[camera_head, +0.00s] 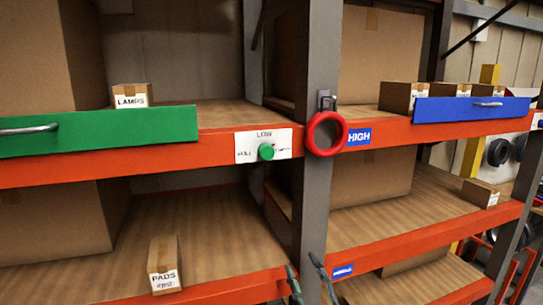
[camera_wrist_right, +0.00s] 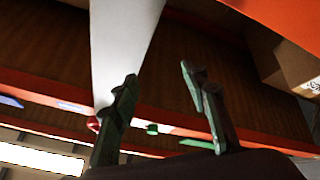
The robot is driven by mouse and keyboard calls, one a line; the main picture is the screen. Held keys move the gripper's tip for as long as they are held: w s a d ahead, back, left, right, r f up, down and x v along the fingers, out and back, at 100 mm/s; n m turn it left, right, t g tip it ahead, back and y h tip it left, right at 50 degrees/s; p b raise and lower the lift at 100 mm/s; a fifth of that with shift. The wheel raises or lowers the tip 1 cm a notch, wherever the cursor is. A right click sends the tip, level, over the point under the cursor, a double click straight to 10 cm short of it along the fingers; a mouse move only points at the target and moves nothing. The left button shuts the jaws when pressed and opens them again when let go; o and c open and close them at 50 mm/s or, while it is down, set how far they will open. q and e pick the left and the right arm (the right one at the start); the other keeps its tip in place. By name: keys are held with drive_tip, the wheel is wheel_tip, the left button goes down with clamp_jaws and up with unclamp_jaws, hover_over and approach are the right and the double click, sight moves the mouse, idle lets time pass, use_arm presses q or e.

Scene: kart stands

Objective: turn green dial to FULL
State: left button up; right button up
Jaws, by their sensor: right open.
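The green dial (camera_head: 266,151) sits on a white plate (camera_head: 248,146) on the orange shelf beam, just left of the grey post. The plate reads LOW at the top; its side words are too small to read surely. My right gripper (camera_head: 303,265) is at the bottom of the head view, below the dial and slightly right of it. It is open and empty, apart from the dial. In the right wrist view, the small green dial (camera_wrist_right: 153,129) shows beyond the gap between the open fingers (camera_wrist_right: 160,74). My left gripper is not in view.
A red ring (camera_head: 311,135) hangs on the post (camera_head: 317,80) close right of the dial. A green drawer front (camera_head: 100,131) with a handle juts at left, a blue one (camera_head: 470,109) at right. A PADS box (camera_head: 164,265) stands on the lower shelf.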

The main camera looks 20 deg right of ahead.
drive_tip(key=s+a+r+n+g+y, duration=0.2)
drive_tip(key=s+a+r+n+y, duration=0.2)
drive_tip(key=a+r+n+y, duration=0.35)
drive_tip(key=s+a+r+n+g+y, duration=0.35)
drive_tip(key=a+r+n+y, duration=0.25)
drive_tip(key=n+y, duration=0.25)
drive_tip(key=s+a+n+g, duration=0.5)
drive_tip(key=a+n+g, duration=0.2)
drive_tip(key=a+n, duration=0.15)
drive_tip(key=s+a+n+g, duration=0.4)
drive_tip(key=a+n+g, duration=0.4)
drive_tip(key=n, duration=0.1)
wheel_tip(320, 180, down, 2)
drive_tip(key=w+t+h, duration=0.2)
drive_tip(key=m+t+h+p, duration=0.2)
drive_tip(key=m+t+h, duration=0.7)
drive_tip(key=t+h, duration=0.55)
approach(268, 154)
drive_tip(key=shift+g+h, duration=0.75)
drive_tip(key=shift+g, duration=0.05)
drive_tip(key=w, duration=0.2)
drive_tip(key=w+r, duration=0.1)
drive_tip(key=w, duration=0.2)
drive_tip(key=w+a, duration=0.1)
drive_tip(key=w, duration=0.2)
drive_tip(key=shift+w+a+r, duration=0.1)
drive_tip(key=shift+w+r, duration=0.15)
drive_tip(key=shift+r, duration=0.05)
